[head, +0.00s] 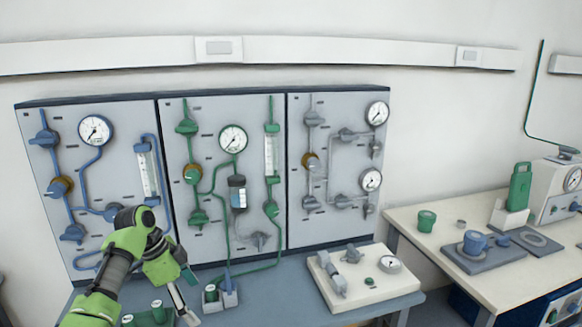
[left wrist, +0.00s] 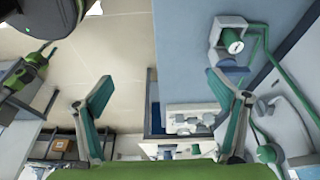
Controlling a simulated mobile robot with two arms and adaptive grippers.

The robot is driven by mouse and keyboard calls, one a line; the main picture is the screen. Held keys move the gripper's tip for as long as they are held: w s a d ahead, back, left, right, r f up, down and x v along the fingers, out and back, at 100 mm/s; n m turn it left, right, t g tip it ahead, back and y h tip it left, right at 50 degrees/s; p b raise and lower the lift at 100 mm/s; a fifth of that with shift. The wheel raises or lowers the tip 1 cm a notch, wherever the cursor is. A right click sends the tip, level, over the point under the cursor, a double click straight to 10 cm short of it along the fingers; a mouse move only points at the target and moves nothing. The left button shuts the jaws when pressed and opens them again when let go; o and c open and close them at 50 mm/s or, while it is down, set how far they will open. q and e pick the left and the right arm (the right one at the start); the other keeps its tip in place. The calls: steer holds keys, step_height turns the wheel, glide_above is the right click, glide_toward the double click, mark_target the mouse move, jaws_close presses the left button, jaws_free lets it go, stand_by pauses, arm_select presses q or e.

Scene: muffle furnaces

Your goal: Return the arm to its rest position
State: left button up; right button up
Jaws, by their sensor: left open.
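My left arm, green and black, reaches in from the lower left of the head view. Its gripper (head: 184,302) points downward in front of the gas panels, above the blue-grey bench (head: 270,297). In the left wrist view the two teal-faced fingers of this gripper (left wrist: 164,92) are spread wide, with nothing between them. The fingertips are only partly visible in the head view. My right gripper does not show in the head view.
Three grey panels (head: 222,256) with gauges, valves and tubes stand behind the arm. Green-topped items (head: 157,308) and a small holder (head: 219,297) are close to the gripper. A white valve board (head: 340,298) lies farther right. The right table (head: 425,248) carries cups and a device.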

arm_select(q)
steer(key=s+d+f+n+y, duration=0.1)
steer(key=s+d+f+n, duration=0.1)
steer(key=s+f, duration=0.65)
steer(key=s+d+f+n+y, duration=0.1)
steer(key=s+d+f+n, duration=0.15)
steer(key=s+f, duration=0.65)
steer(key=s+r+n+t+y, duration=0.25)
steer(key=s+n, duration=0.55)
steer(key=s, duration=1.3)
step_height(320, 180, down, 27)
steer(key=s+g, duration=0.2)
steer(key=s, duration=0.1)
steer(key=s+a+f, duration=0.3)
steer(key=s+f, duration=1.2)
steer(key=s, duration=0.1)
steer(key=shift+s+a+f+g+h, duration=0.15)
steer(key=shift+s+a+g+h, duration=0.05)
steer(key=shift+s+g+h, duration=0.15)
